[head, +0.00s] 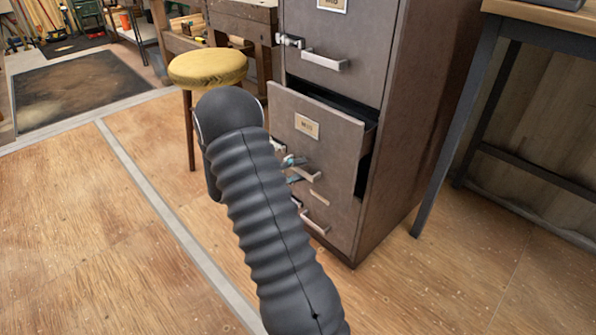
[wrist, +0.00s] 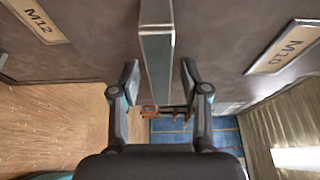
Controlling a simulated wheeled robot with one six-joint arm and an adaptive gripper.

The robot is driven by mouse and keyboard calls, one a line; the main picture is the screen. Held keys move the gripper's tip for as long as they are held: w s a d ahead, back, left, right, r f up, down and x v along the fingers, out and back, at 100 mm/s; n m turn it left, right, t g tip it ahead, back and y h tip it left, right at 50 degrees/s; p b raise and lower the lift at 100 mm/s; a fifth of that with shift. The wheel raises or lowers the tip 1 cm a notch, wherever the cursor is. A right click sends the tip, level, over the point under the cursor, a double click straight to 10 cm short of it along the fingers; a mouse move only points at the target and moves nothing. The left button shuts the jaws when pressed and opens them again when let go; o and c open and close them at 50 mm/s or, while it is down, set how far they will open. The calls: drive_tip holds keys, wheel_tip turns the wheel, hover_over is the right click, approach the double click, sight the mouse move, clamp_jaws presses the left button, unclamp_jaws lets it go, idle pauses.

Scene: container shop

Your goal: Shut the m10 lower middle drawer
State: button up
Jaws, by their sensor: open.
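The m10 drawer (head: 322,142) stands partly out of the brown cabinet (head: 415,100), with a dark gap along its top and right side. Its label (head: 307,126) also shows in the wrist view (wrist: 285,46). Its pale bar handle (head: 307,174) is partly hidden by my arm and gripper. In the wrist view a metal handle (wrist: 157,60) stands between the fingertips of my gripper (wrist: 158,82). The gripper is open, one finger on each side of the handle, with a visible gap to both. In the head view the gripper (head: 290,160) is mostly hidden, close to the drawer front.
The drawer above (head: 330,50) looks shut. A lower handle (head: 314,223) shows below m10, and an M12 label (wrist: 37,18) is at left in the wrist view. A yellow-topped stool (head: 207,67) stands left of the cabinet, a table (head: 540,15) right. Floor at left is clear.

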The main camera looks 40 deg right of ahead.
clamp_jaws()
drive_tip(key=shift+d, duration=0.1)
